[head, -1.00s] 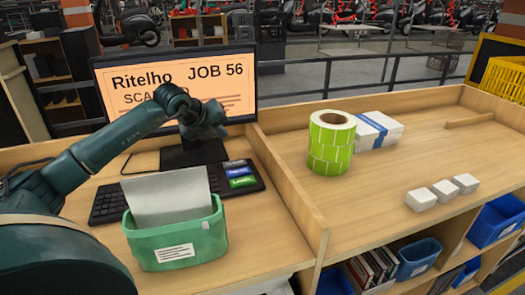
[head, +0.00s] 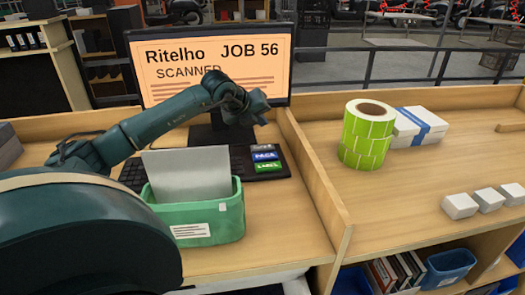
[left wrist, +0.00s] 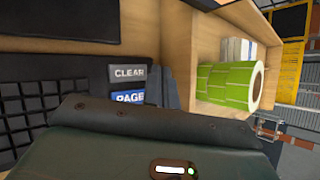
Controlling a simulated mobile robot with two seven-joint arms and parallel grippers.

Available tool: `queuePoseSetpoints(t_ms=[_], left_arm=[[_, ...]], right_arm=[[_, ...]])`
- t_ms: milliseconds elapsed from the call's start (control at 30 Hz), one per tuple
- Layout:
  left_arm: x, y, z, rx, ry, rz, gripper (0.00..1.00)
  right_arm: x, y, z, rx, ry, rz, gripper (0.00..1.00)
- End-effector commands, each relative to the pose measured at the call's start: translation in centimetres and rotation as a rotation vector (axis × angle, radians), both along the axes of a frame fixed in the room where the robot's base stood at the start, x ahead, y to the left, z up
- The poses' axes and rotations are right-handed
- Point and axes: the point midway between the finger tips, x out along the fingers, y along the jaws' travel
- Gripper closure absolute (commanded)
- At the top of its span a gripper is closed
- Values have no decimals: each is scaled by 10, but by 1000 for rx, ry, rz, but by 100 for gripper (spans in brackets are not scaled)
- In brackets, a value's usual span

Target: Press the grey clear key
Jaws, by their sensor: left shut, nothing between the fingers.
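The grey clear key (head: 262,147) is the top one of three coloured keys at the right end of the black keyboard (head: 132,174). Below it are a blue key (head: 264,156) and a green LABEL key (head: 267,167). In the left wrist view the grey key (left wrist: 128,72) reads CLEAR, with the blue key (left wrist: 129,97) under it. My left gripper (head: 259,108) is shut and empty, in front of the monitor and above the keys in the picture. Its fingers (left wrist: 164,88) show just right of the keys in the wrist view. My right gripper is out of view.
A monitor (head: 210,65) showing "SCANNED" stands behind the keyboard. A green bin (head: 205,217) with a grey-white sheet (head: 188,172) stands in front. A wooden divider (head: 315,185) runs right of the keys. Beyond it are a green label roll (head: 366,135) and white boxes (head: 418,127).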

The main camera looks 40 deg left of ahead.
Motion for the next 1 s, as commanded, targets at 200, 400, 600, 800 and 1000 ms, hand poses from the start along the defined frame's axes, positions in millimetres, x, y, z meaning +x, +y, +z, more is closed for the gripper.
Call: queuePoseSetpoints(t_ms=[200,400,600,800,1000], left_arm=[[0,0,-37,0,0,0,100],[0,0,-52,1,-1,1,100],[0,0,-54,1,-1,1,100],[0,0,-54,0,-1,1,100],[0,0,-54,0,-1,1,100]], right_arm=[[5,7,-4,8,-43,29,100],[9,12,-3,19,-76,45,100],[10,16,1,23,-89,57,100],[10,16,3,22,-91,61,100],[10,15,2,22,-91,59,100]])
